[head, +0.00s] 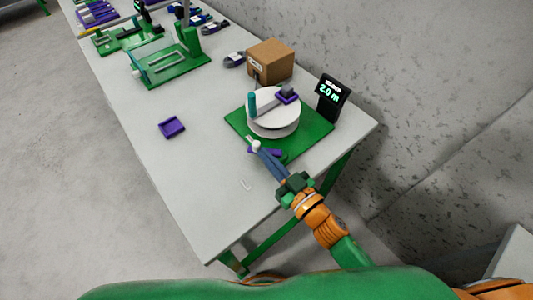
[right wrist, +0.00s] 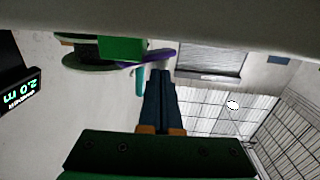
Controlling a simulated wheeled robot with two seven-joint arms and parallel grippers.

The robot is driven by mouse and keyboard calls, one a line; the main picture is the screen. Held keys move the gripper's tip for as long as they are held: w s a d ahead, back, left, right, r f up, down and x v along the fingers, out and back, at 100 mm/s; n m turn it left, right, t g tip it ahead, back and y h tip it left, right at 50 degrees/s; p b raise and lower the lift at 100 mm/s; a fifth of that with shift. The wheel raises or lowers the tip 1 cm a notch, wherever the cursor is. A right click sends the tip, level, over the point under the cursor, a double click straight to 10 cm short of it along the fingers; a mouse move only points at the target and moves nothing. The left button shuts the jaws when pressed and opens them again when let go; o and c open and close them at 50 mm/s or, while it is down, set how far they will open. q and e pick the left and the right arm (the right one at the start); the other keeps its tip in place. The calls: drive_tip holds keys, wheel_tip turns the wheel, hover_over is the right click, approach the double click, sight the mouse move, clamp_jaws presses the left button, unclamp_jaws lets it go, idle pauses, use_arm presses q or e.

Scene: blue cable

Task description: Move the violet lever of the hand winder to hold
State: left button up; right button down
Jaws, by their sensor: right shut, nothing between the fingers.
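The hand winder stands on a green base plate (head: 312,138) near the table's right end, with a white drum (head: 273,122), a teal crank handle (head: 251,104) and a violet block (head: 287,96) on top. The violet lever (head: 275,151) shows in part at the front edge of the base; its white knob (head: 255,145) sits by my fingertips. My right gripper (head: 257,151) is shut and empty beside the lever. In the right wrist view the shut fingertips (right wrist: 161,74) are close to the violet lever (right wrist: 147,58); I cannot tell whether they touch. My left gripper is not in view.
A black display (head: 333,97) reading 2.0 m stands behind the winder. A cardboard box (head: 270,61) is at the back. A violet tray (head: 172,127) lies to the left. A green fixture (head: 170,65) stands farther up. The table's front left is mostly clear.

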drive_tip(key=shift+w+a, duration=0.15)
drive_tip(key=shift+a, duration=0.1)
drive_tip(key=shift+d, duration=0.1)
drive_tip(key=shift+w, duration=0.1)
